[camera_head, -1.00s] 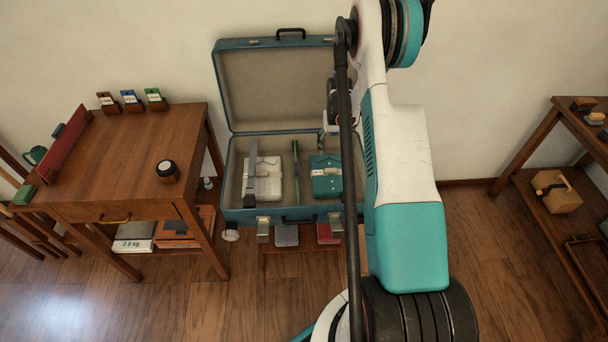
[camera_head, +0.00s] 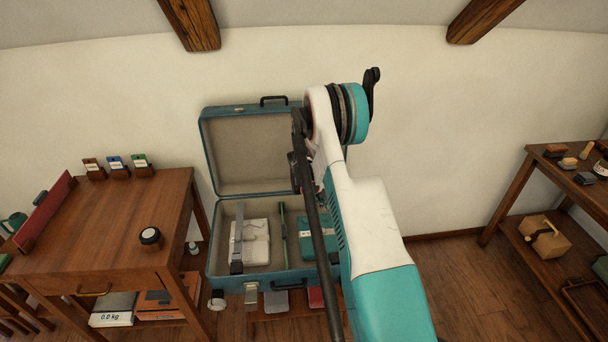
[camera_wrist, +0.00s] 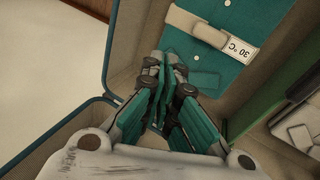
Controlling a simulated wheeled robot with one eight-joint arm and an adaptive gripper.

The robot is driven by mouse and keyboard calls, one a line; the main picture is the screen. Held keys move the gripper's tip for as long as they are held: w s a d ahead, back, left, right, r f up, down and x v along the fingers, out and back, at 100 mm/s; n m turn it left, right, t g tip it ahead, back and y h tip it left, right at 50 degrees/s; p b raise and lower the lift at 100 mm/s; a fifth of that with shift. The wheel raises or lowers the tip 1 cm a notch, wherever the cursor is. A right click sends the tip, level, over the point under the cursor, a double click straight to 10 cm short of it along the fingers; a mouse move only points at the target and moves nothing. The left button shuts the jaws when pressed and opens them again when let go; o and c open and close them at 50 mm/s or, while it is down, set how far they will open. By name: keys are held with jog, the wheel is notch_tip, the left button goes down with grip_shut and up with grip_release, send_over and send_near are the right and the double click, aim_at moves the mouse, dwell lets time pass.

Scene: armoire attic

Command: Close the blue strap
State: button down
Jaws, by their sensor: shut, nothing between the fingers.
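An open blue suitcase (camera_head: 214,284) stands with its lid up. In its left half, a grey strap (camera_head: 238,235) stands along a white folded item (camera_head: 256,240). In its right half lies a teal folded item (camera_head: 316,236), partly hidden by my arm. In the wrist view the teal item (camera_wrist: 201,58) carries a beige strap (camera_wrist: 194,27) with a "30 °C" tag. I cannot tell which strap is the blue one. My gripper (camera_wrist: 165,75) is shut and empty, over the case beside the teal item. In the head view my arm mostly hides it.
A green divider (camera_head: 284,236) splits the case. A wooden table (camera_head: 110,220) with red, blue and green cards (camera_head: 115,163) and a dark round jar (camera_head: 150,238) stands at left. A wooden shelf (camera_head: 520,200) stands at right. Open wall and floor lie between case and shelf.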

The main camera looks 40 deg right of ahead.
jog(key=w+a+r+n+t+h, duration=0.3)
jog(key=w+r+n+h, duration=0.4)
jog(key=w+r+h, duration=0.55)
jog(key=w+d+f+b, duration=0.1)
jog(key=d+b, duration=0.3)
jog(key=d, duration=0.5)
jog(key=shift+w+d+f, duration=0.2)
jog(key=shift+w+f, duration=0.2)
jog(key=shift+w, duration=0.5)
